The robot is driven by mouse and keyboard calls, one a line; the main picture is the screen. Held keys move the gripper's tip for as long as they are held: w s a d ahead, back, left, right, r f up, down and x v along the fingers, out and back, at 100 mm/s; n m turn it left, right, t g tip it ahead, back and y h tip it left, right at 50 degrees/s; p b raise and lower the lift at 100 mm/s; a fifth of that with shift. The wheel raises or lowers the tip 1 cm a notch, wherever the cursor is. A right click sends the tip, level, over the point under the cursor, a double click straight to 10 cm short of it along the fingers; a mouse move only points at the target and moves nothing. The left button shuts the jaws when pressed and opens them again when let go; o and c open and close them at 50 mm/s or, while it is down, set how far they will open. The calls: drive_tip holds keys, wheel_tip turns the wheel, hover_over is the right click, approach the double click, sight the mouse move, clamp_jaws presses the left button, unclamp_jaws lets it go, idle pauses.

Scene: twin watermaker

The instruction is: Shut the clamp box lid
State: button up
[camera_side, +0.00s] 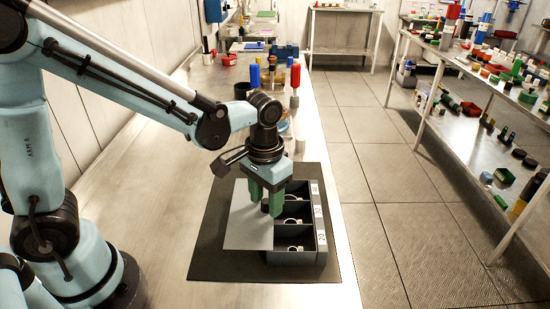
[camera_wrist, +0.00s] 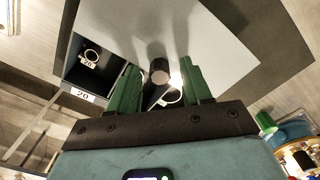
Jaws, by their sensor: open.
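The clamp box (camera_side: 290,259) is a dark grey tray with several compartments in a row and number labels on its right side. Metal ring clamps (camera_side: 296,248) lie in the open compartments. The lid (camera_side: 246,232) is a flat light grey panel lying to the left of the open compartments, which stay uncovered. A dark round knob (camera_side: 265,207) stands near the lid's edge. My gripper (camera_wrist: 158,66) is open, with its green fingers on either side of the knob (camera_wrist: 160,71) and gaps between. The lid (camera_wrist: 215,35) also fills the upper wrist view.
The box rests on a dark mat (camera_side: 208,266) on a metal bench (camera_side: 150,225). Bottles, including a red-topped one (camera_side: 295,80), and a dark cup (camera_side: 242,90) stand behind the box. The bench is clear left of the mat. Its right edge runs close beside the box.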

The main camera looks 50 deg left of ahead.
drive_tip(key=shift+c, duration=0.5)
clamp_jaws()
drive_tip(key=w+d, duration=0.6)
drive_tip(key=shift+o, duration=0.5)
unclamp_jaws()
drive_tip(key=shift+r, duration=0.1)
